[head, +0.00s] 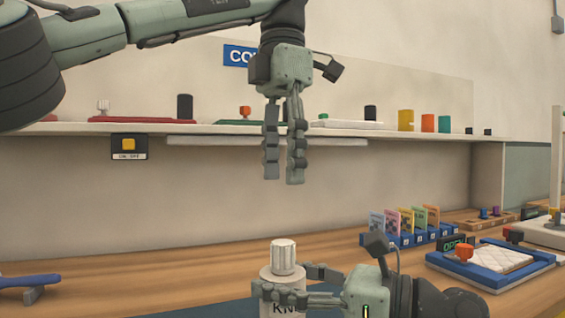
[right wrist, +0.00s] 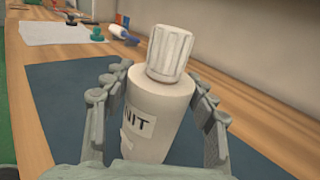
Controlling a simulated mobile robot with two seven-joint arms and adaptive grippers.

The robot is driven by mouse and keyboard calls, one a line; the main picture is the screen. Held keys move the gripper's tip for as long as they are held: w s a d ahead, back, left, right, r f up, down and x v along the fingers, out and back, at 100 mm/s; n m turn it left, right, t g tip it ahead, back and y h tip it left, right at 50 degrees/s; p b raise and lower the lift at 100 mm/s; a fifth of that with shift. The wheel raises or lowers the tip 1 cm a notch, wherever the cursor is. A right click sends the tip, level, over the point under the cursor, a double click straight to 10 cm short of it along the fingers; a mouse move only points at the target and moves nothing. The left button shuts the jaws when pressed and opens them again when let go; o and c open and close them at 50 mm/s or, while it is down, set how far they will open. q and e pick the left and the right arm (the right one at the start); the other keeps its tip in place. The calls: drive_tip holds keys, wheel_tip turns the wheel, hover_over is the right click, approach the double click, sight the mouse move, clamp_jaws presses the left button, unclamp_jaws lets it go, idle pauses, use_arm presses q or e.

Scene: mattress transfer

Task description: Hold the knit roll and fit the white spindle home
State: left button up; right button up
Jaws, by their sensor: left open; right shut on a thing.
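The knit roll (head: 272,307) is a pale cylinder with a black-lettered label, upright at the bottom of the head view. It also shows in the right wrist view (right wrist: 158,108). The white spindle (head: 283,257) is a ribbed white piece on top of the roll; in the right wrist view (right wrist: 171,52) it sits on the roll's upper end. I cannot tell how deep it sits. My right gripper (head: 290,293) is shut on the roll, one finger on each side. My left gripper (head: 283,180) is open and empty, pointing down above the spindle and apart from it.
A dark blue mat (right wrist: 60,100) lies on the wooden table. A blue tray with a quilted white pad (head: 490,261) and a row of coloured cards (head: 405,222) stand at right. A shelf (head: 230,128) with several small items runs behind my left gripper. A blue tool (head: 28,282) lies at left.

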drive_tip(key=o, duration=1.2)
drive_tip(key=shift+c, duration=0.2)
